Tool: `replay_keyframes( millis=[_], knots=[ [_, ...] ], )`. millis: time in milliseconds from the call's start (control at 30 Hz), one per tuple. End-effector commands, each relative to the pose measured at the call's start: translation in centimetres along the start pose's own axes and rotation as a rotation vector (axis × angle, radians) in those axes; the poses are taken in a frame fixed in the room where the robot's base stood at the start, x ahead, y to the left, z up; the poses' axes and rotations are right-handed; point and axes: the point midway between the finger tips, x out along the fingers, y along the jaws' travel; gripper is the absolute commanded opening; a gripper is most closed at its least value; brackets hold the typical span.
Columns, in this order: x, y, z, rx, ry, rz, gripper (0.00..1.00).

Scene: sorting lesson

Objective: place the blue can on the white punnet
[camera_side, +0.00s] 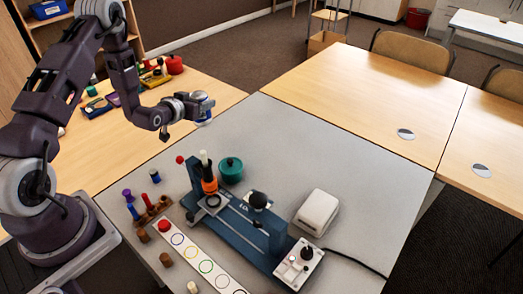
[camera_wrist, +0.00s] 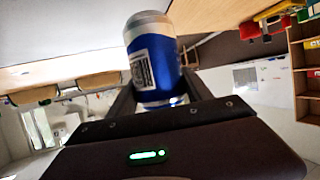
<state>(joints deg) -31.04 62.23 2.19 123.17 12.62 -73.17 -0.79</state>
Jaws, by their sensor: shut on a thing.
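The blue can (camera_wrist: 158,72) has a silver end and a white label with a barcode; it fills the space between the fingers of my gripper (camera_wrist: 157,84) in the wrist view. In the side view my gripper (camera_side: 201,108) is shut on the can, held up near the grey table's back left edge. Only a small blue part of the can (camera_side: 206,122) shows there. A white rounded box (camera_side: 317,211) stands right of centre on the grey table, apart from my gripper; I cannot tell surely whether it is the white punnet. It is not seen in the wrist view.
A blue bench device (camera_side: 235,232) with upright posts fills the middle of the grey table (camera_side: 355,185). A teal pot (camera_side: 231,168) stands behind it. Coloured pegs (camera_side: 150,208) and a strip with coloured rings (camera_side: 205,262) lie at left. The table's right side is mostly clear.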

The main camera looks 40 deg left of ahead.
Motion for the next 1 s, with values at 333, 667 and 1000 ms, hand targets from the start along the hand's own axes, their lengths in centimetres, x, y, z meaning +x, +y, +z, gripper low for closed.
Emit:
replay_keyframes(
  millis=[333,667,1000],
  knots=[
    [-0.1,8.7,-0.9,0.062,0.002,0.181,0.21],
    [-5.6,28.5,-0.9,0.226,-0.001,0.603,0.21],
    [-15.2,42.3,1.1,0.386,0.002,0.942,0.21]
  ],
)
